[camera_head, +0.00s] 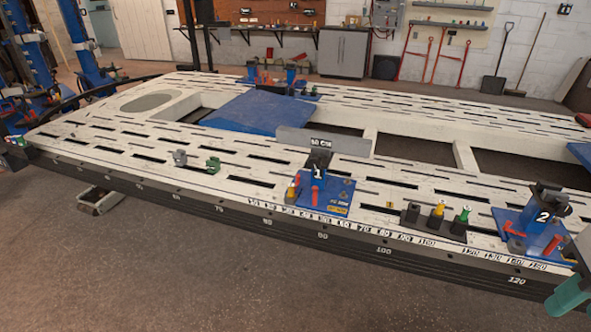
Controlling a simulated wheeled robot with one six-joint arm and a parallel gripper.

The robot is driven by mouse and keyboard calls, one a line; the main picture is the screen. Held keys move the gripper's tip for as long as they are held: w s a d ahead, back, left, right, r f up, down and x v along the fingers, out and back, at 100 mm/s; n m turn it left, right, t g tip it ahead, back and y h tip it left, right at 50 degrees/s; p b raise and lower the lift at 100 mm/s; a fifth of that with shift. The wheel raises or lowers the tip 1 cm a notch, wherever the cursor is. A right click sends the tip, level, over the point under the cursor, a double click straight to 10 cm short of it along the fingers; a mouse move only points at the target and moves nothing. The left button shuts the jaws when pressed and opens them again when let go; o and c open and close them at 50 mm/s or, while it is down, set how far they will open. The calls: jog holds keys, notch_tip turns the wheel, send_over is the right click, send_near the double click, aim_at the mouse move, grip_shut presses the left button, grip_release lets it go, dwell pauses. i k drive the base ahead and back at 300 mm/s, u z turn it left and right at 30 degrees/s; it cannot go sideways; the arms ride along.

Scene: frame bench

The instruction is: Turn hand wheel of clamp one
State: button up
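Clamp one (318,182) stands near the front edge of the white slotted frame bench. It is a blue clamp on a blue base plate, marked with a white 1, with a dark top part and a red upright handle (315,196). Its hand wheel is too small to tell apart clearly. My gripper (570,296) shows only partly at the lower right edge, as green finger parts below a pale body. It is well to the right of clamp one and apart from it. Whether its fingers are open or shut cannot be seen.
Clamp two (540,215), also blue, stands on the right near my gripper. A dark holder (432,222) with yellow and green-topped pieces sits between the clamps. A grey plate (322,141) stands behind clamp one. Bare floor (230,285) lies in front of the bench (110,140).

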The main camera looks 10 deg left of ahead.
aim_at(315, 164)
jog(key=u, duration=0.4)
jog(key=k, duration=0.5)
jog(key=u, duration=1.4)
jog(key=i, duration=1.7)
jog(key=z, duration=0.45)
jog(key=i, duration=0.6)
jog(key=z, duration=1.15)
jog(key=i, duration=0.45)
jog(key=z, duration=0.35)
